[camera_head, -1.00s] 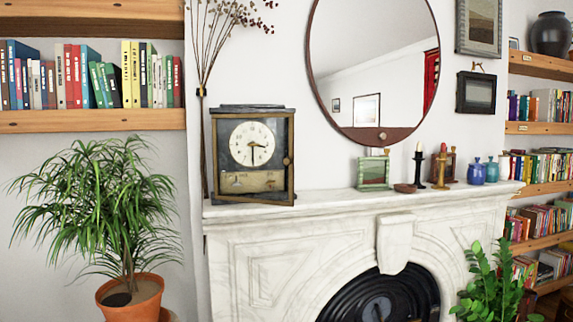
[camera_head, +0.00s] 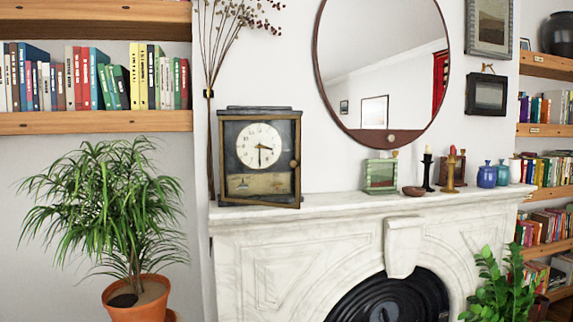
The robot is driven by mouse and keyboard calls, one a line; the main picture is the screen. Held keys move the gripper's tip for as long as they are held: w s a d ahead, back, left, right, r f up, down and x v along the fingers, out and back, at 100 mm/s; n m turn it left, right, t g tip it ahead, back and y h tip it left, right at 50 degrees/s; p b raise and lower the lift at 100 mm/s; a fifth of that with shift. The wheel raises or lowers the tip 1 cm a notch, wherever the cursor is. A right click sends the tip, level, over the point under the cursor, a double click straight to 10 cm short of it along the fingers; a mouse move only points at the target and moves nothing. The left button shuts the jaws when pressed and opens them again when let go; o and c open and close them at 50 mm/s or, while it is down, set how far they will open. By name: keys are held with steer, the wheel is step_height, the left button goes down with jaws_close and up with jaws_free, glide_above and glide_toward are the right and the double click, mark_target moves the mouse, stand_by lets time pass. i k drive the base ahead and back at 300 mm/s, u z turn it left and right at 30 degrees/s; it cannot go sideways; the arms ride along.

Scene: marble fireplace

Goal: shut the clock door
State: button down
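The clock (camera_head: 259,110) stands upright at the left end of the white marble mantel. It has a dark case, a round cream dial (camera_head: 259,147) and a painted panel below the dial. Its framed glass door (camera_head: 297,185) covers the front, with a small round knob (camera_head: 294,164) on the right side. The door's lower right corner sits lower than its left corner and seems to stand a little forward, so the door looks slightly ajar; the gap itself is hard to see. My gripper and arm are not in view.
Tall dried stems (camera_head: 210,100) rise beside the clock's left. A potted plant (camera_head: 137,292) stands at lower left.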

mark_target(296, 164)
steer(key=i, duration=0.85)
steer(key=z, duration=0.05)
